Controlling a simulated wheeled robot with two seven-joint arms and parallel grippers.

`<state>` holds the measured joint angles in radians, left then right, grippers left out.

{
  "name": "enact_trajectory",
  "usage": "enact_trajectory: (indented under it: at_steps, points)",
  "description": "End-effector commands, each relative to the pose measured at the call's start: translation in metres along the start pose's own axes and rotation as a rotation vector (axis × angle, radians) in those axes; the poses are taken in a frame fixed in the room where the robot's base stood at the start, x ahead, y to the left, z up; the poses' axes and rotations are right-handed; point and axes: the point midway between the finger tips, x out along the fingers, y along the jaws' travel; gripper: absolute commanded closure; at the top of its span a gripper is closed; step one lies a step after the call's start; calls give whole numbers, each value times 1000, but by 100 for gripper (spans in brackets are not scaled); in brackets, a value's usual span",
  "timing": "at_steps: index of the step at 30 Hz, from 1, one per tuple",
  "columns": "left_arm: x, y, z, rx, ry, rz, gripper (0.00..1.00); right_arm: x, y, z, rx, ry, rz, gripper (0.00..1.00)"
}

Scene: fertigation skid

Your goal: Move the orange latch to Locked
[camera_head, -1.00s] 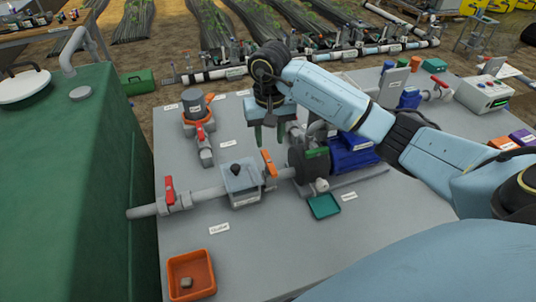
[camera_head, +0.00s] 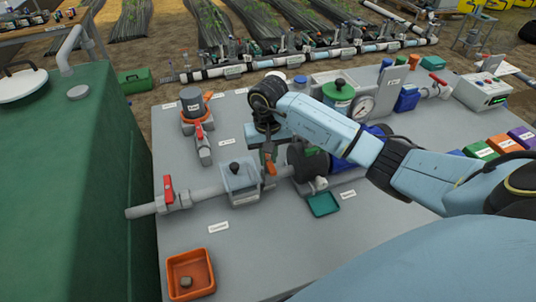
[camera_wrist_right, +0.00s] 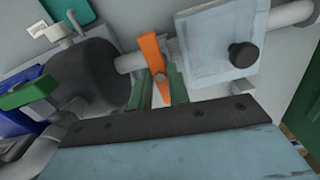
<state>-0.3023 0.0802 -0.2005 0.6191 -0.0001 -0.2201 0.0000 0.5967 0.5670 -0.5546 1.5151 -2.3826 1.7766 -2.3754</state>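The orange latch (camera_head: 270,167) stands on the grey pipe between the square grey box (camera_head: 240,180) and the dark pump body (camera_head: 303,160). It also shows in the right wrist view (camera_wrist_right: 151,50), slightly tilted across the pipe. My right gripper (camera_head: 267,150) is down at the latch. In the right wrist view its two green fingers (camera_wrist_right: 160,90) stand on either side of the latch's near end, with a gap visible. I cannot tell if either finger touches it. The word Locked cannot be read on any label. My left gripper is out of view.
A red-handled valve (camera_head: 169,190) is on the same pipe to the left. An orange tray (camera_head: 190,273) and a teal tray (camera_head: 323,204) sit on the grey skid top (camera_head: 255,260). A gauge (camera_head: 363,107) stands behind my right forearm.

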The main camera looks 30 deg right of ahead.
Motion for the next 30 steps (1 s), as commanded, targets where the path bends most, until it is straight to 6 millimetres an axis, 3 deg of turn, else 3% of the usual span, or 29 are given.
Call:
enact_trajectory:
  at_steps: [1, 3, 16, 30]
  points:
    - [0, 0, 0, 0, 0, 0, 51, 0, 0, 0, 0, 0, 0, 91]
    - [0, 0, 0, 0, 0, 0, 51, 0, 0, 0, 0, 0, 1, 100]
    - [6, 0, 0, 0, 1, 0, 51, 0, 1, -1, 50, 2, 2, 100]
    - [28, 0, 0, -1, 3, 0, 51, 0, 1, -1, 412, 2, 2, 100]
